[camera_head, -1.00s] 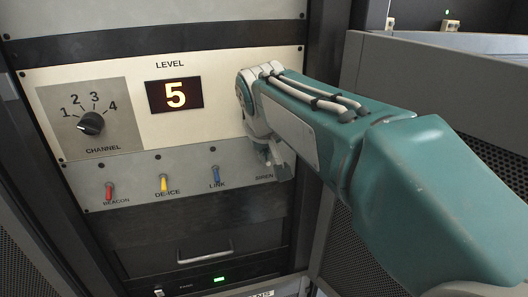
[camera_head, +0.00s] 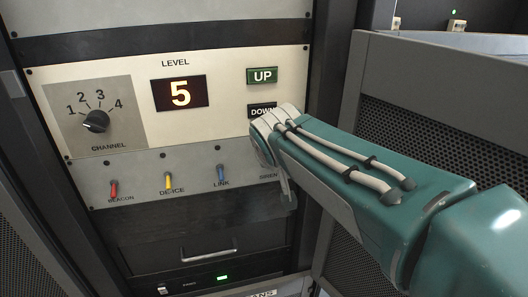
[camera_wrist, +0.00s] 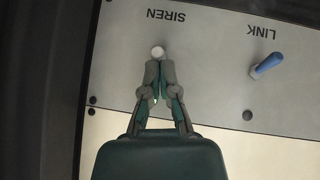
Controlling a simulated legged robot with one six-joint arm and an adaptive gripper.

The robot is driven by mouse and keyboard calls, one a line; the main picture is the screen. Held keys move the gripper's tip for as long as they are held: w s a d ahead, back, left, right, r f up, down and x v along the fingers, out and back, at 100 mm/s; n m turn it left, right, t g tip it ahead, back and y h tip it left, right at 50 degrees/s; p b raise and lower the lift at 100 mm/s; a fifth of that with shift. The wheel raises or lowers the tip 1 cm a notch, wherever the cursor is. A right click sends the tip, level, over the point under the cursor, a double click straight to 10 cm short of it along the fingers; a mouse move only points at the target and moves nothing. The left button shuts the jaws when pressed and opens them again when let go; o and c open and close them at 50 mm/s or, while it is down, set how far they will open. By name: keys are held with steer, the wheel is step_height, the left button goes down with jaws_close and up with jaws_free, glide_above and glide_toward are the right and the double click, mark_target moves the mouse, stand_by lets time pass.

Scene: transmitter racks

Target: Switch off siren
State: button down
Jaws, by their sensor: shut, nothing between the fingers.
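The siren switch (camera_wrist: 158,51) shows its pale round tip in the wrist view, by the upside-down SIREN label (camera_wrist: 166,16). My gripper (camera_wrist: 158,66) is shut with nothing between its fingers. Its fingertips are right at the switch tip and overlap its lower edge in the picture; I cannot tell whether they touch. The lower part of the switch is hidden. In the head view my arm covers the siren switch, and only part of the SIREN label (camera_head: 268,176) shows beside it.
The blue LINK switch (camera_wrist: 268,65) is beside the siren switch on the grey panel. Yellow DE-ICE (camera_head: 168,182) and red BEACON (camera_head: 114,189) switches stand farther left. UP (camera_head: 262,76) and DOWN (camera_head: 262,110) buttons are above. A mesh-sided cabinet (camera_head: 440,130) stands at right.

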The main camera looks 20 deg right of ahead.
steer(key=shift+s+f+t, duration=0.25)
steer(key=shift+f+t, duration=0.1)
steer(key=shift+t, duration=0.65)
steer(key=shift+r, duration=0.15)
steer(key=shift+r, duration=0.65)
